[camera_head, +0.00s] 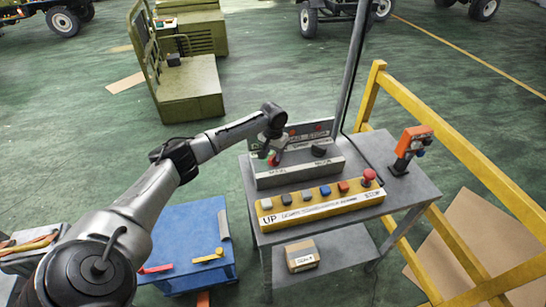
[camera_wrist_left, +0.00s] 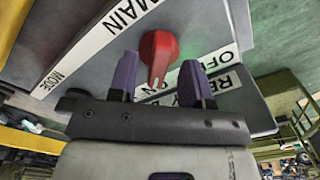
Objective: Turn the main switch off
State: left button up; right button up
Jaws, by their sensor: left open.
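The main switch is a red rotary knob (camera_wrist_left: 158,52) on a grey panel, under a white MAIN label (camera_wrist_left: 120,18). Its narrow end points down in the left wrist view, toward the ON marking (camera_wrist_left: 160,88); the OFF marking (camera_wrist_left: 208,56) is to the right. My left gripper (camera_wrist_left: 158,78) is open, with one purple finger on each side of the knob's narrow end. Contact cannot be told. In the head view, my left gripper (camera_head: 270,150) is at the left part of the grey control box (camera_head: 300,172), partly hiding the red knob (camera_head: 275,159).
A yellow button strip (camera_head: 320,208) with several buttons and a red mushroom button (camera_head: 369,177) lies in front of the box. An orange device (camera_head: 412,140) stands right on the grey table (camera_head: 400,180). A grey post (camera_head: 353,60) rises behind; a yellow railing (camera_head: 440,118) is at right.

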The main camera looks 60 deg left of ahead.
pick_arm(q)
jog(key=shift+f, duration=0.95)
grip_shut()
